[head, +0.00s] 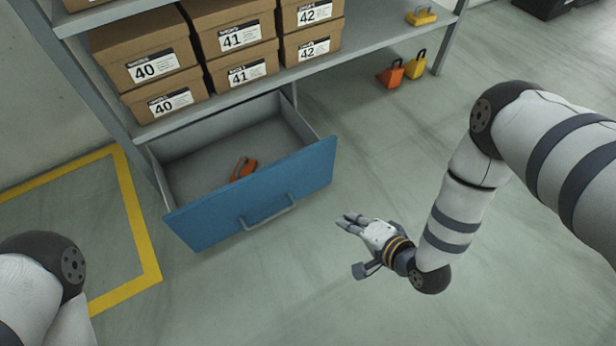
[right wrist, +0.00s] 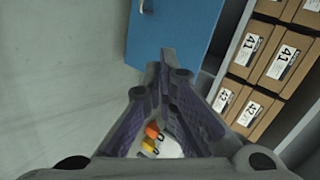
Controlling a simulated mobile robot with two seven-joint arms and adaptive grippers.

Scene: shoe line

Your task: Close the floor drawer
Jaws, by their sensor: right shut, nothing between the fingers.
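The floor drawer has a blue front (head: 255,197) and stands pulled out below the shelf in the head view. A grey bar handle (head: 268,213) is on its front. An orange tool (head: 243,168) lies inside the drawer. My right gripper (head: 352,222) is to the right of the drawer front and apart from it, with its fingers shut and empty. In the right wrist view, the shut fingers (right wrist: 165,70) show in front of the blue drawer front (right wrist: 172,30). My left gripper is out of view; only part of my left arm shows at the lower left.
Shoe boxes (head: 235,38) stand on the grey shelf (head: 375,45) above the drawer. An orange padlock-like item (head: 391,75) and a yellow one (head: 415,67) are on the floor at the right. Yellow floor tape (head: 137,215) runs left of the drawer. The floor before the drawer is clear.

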